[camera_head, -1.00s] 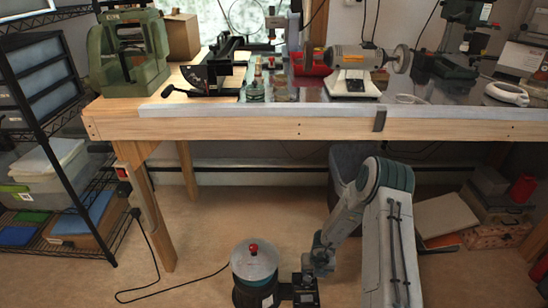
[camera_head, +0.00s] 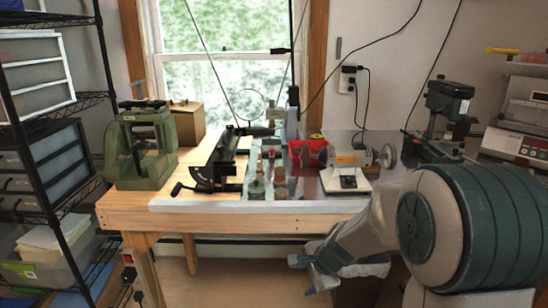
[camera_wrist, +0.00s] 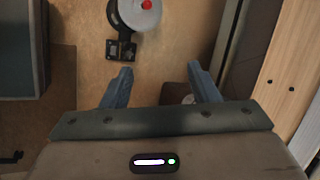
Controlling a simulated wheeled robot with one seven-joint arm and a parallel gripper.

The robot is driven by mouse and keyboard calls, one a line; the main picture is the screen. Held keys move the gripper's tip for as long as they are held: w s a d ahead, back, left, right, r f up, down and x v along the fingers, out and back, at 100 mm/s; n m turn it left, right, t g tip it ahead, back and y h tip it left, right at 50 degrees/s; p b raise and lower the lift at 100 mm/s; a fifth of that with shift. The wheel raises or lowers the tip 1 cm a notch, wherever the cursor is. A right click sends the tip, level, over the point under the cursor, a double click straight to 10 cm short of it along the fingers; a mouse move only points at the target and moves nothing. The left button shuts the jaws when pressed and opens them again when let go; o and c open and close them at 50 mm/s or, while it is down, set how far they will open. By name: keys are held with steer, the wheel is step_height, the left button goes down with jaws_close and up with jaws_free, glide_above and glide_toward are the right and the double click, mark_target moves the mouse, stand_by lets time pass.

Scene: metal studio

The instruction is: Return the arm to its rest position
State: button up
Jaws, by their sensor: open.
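My gripper (camera_wrist: 160,78) is open and empty in the wrist view, with its two blue-grey fingers apart over the brown floor. In the head view, my gripper (camera_head: 309,277) shows low in front of the workbench, at the end of my grey and dark green arm. The arm is bent, with its large rounded joint filling the lower right. The finger gap is hard to make out in the head view.
A wooden workbench (camera_head: 224,222) carries a green machine (camera_head: 140,150), a bench grinder (camera_head: 350,165) and a drill press (camera_head: 442,118). A black wire shelf (camera_head: 80,228) stands at left. A round machine with a red button (camera_wrist: 138,14) stands on the floor beyond my fingers.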

steer(key=s+d+r+n+h+p, duration=0.1)
steer(key=s+d+r+n+p, duration=0.2)
steer(key=s+r+n, duration=0.4)
steer(key=s+d+r+n+g+h+p, duration=0.1)
steer(key=s+r+n+p, duration=0.5)
steer(key=s+r, duration=0.7)
steer(key=shift+s+d+r+n+h, duration=0.2)
steer(key=shift+s+d+n+h, duration=0.45)
steer(key=shift+d, duration=0.6)
steer(key=shift+c, duration=0.3)
